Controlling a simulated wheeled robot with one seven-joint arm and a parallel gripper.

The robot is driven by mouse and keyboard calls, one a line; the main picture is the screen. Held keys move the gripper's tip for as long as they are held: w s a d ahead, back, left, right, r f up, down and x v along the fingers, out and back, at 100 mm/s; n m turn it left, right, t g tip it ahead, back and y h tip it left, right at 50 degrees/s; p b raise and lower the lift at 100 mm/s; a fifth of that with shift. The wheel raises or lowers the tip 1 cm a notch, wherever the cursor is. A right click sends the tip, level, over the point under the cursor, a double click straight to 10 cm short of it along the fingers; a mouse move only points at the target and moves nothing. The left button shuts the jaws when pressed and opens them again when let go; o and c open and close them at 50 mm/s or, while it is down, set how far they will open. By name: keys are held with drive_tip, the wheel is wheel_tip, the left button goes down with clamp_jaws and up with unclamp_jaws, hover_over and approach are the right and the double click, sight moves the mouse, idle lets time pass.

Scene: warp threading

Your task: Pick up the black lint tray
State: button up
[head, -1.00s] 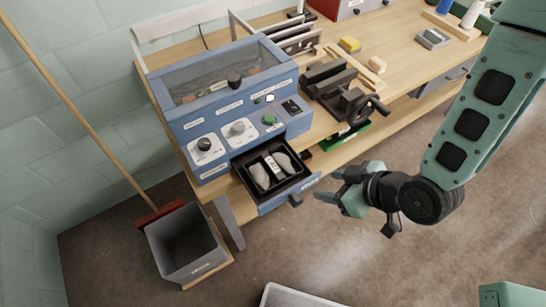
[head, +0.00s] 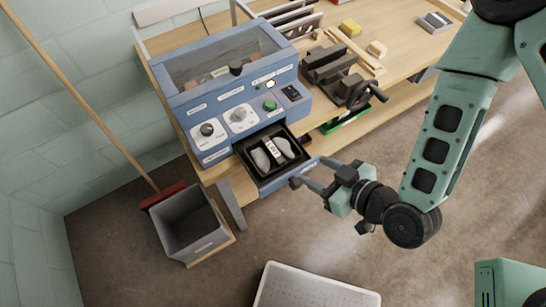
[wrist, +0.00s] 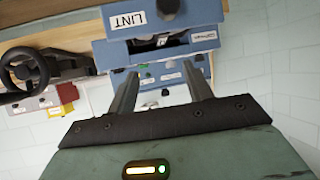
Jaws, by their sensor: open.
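The black lint tray (head: 264,178) sits in the pulled-out drawer of the blue machine (head: 230,95), with grey lint pads (head: 262,159) and a white label strip in it. The blue drawer front (head: 290,176) has a dark knob. In the wrist view the drawer front (wrist: 185,17) with its LINT label appears upside down. My gripper (head: 311,173) is open and empty, just right of the drawer front, with its fingers pointing toward it. In the wrist view my gripper (wrist: 162,82) shows both fingers apart below the drawer front. Whether a finger touches the drawer is unclear.
A grey bin (head: 175,218) and a broom (head: 90,105) stand at left. A black vise-like device with a handwheel (head: 335,75) is on the bench, above a green tray (head: 346,120). A pale speckled tray (head: 315,288) is at the bottom. Floor right of the drawer is open.

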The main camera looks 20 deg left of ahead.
sight(276, 152)
drive_tip(key=shift+b+x, duration=2.2)
drive_tip(key=shift+b, duration=1.05)
drive_tip(key=x, duration=0.3)
drive_tip(key=shift+w+a+f+b, duration=0.1)
drive_tip(key=shift+w+a+b, duration=0.05)
drive_tip(key=shift+a+b, duration=0.25)
drive_tip(key=p+x, duration=0.1)
drive_tip(key=x, duration=0.1)
drive_tip(key=p+x, duration=0.1)
drive_tip(key=x, duration=0.2)
drive_tip(key=shift+s, duration=0.25)
drive_tip(key=shift+w+a+f, duration=0.25)
drive_tip(key=shift+a+f, duration=0.1)
drive_tip(key=shift+a, duration=0.05)
clamp_jaws()
